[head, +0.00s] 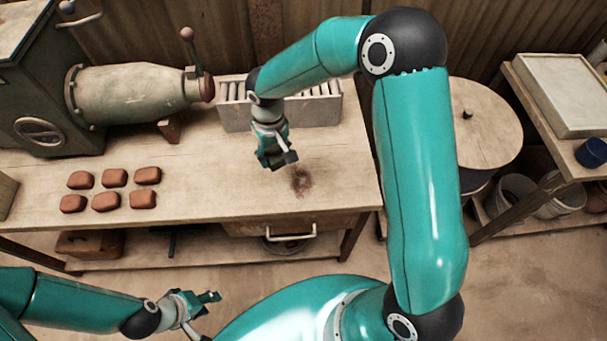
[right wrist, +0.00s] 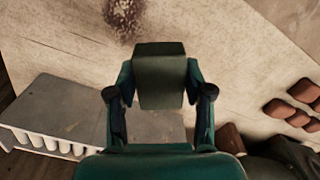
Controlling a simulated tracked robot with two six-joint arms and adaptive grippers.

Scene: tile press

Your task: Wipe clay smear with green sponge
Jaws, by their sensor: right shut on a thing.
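The clay smear (head: 301,181) is a dark brown patch on the wooden bench, near its right end. It also shows at the top of the right wrist view (right wrist: 125,18). My right gripper (right wrist: 160,92) is shut on the green sponge (right wrist: 160,75), a dark green block between its two fingers. In the head view my right gripper (head: 278,155) is just behind and left of the smear, with the sponge apart from the smear. Whether the sponge touches the bench is unclear. My left gripper (head: 206,314) is low at the front, off the bench, with its fingers apart and empty.
Several red-brown clay blocks (head: 104,190) lie on the bench's left half. A grey slotted rack (head: 237,119) stands behind my right gripper. A large press machine (head: 140,95) fills the back left. A round-topped stand (head: 480,130) is right of the bench.

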